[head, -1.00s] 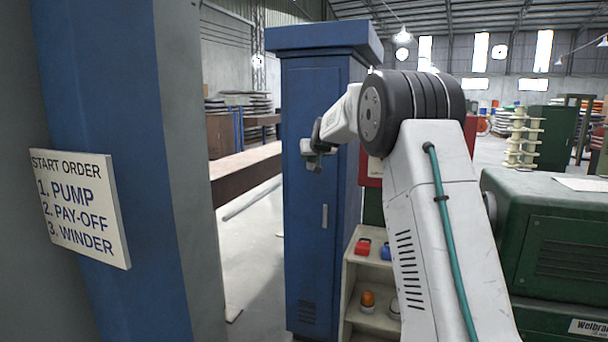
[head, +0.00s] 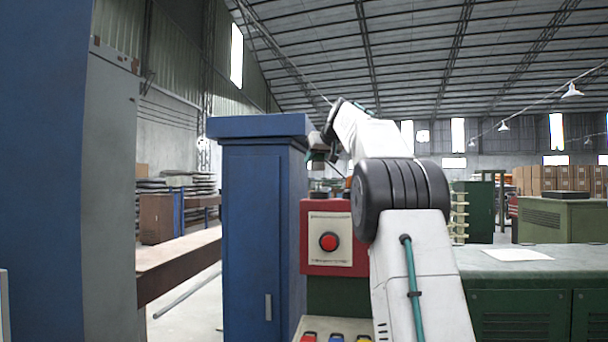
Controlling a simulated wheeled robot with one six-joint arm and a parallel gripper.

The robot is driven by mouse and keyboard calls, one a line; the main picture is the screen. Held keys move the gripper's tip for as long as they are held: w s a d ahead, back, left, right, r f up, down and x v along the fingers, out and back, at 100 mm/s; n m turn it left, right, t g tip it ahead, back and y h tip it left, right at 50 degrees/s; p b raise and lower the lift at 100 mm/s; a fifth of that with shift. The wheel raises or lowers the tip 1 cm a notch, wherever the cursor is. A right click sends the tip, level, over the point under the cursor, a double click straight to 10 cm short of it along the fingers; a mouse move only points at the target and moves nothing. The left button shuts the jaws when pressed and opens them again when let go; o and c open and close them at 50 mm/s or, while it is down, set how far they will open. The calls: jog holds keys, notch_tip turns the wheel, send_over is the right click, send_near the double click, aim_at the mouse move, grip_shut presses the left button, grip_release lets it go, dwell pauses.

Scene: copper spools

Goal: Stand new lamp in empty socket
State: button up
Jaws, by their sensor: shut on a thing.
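My gripper (head: 321,154) is raised above the red control box (head: 311,208), beside the top of the blue cabinet. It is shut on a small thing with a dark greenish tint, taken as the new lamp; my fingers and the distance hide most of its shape. On top of the red box sits a low dark round fitting (head: 320,190), which may be a socket. An orange piece (head: 348,184) shows to its right, partly behind my arm. The held thing appears above the fitting and apart from it. Whether the fitting is empty is not clear.
The blue cabinet (head: 258,220) stands close on the left of the box. A red button (head: 329,241) is on the box's front. Several coloured items (head: 336,338) lie on a shelf below. A green machine (head: 530,300) stands to the right.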

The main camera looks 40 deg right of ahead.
jog(key=shift+s, duration=0.15)
jog(key=shift+f, duration=2.6)
jog(key=shift+f, duration=1.65)
dwell(0.8)
jog(key=o, duration=1.1)
jog(key=shift+c, duration=0.2)
jog(key=shift+s, duration=0.15)
jog(key=v, duration=0.7)
jog(key=shift+s+a+r, duration=0.1)
jog(key=shift+s+r, duration=0.1)
jog(key=shift+s, duration=0.05)
